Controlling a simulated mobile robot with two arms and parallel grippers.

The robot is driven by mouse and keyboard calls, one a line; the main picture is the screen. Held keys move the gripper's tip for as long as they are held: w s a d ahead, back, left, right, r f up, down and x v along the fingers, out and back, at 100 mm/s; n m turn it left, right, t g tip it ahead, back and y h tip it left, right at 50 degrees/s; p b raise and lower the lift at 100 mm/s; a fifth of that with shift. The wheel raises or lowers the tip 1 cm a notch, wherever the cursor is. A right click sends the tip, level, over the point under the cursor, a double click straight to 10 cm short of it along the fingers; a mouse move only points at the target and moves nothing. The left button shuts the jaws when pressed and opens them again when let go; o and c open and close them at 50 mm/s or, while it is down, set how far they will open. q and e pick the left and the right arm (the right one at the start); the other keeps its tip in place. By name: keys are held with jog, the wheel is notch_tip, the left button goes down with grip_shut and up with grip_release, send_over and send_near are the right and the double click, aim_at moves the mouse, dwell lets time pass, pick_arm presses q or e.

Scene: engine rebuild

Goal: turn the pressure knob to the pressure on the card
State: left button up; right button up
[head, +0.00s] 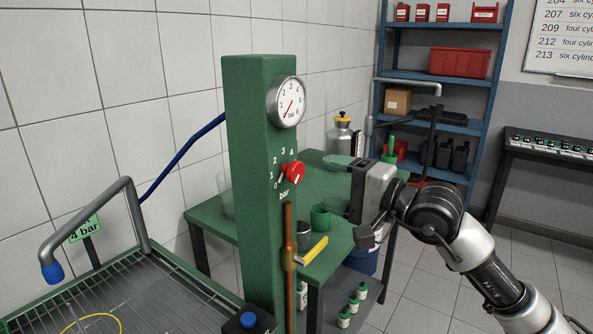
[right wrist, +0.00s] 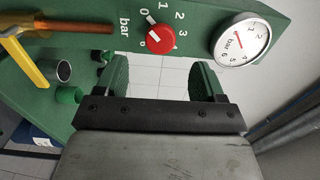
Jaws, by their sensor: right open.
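The knob also shows in the right wrist view (right wrist: 160,39). The round gauge (head: 286,101) is above it, its red needle pointing down and left. The card (head: 84,229) at the left reads 4 bar; its upper line is partly hidden. My right gripper (head: 338,182) is open and empty, right of the knob and apart from it. In the right wrist view the knob is beyond the fingertips (right wrist: 160,72). My left gripper is out of view.
A green table (head: 217,213) with cups and a metal can (head: 342,137) is behind. A wire-topped basin (head: 150,295) is at the lower left. A blue shelf (head: 480,80) stands at the back.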

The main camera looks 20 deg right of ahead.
aim_at(299, 173)
jog(key=p+x, duration=0.2)
jog(key=x, duration=0.5)
jog(key=shift+w+a+r, duration=0.1)
jog(key=shift+w+a, duration=0.25)
jog(key=shift+w, duration=0.1)
jog(key=c, duration=0.9)
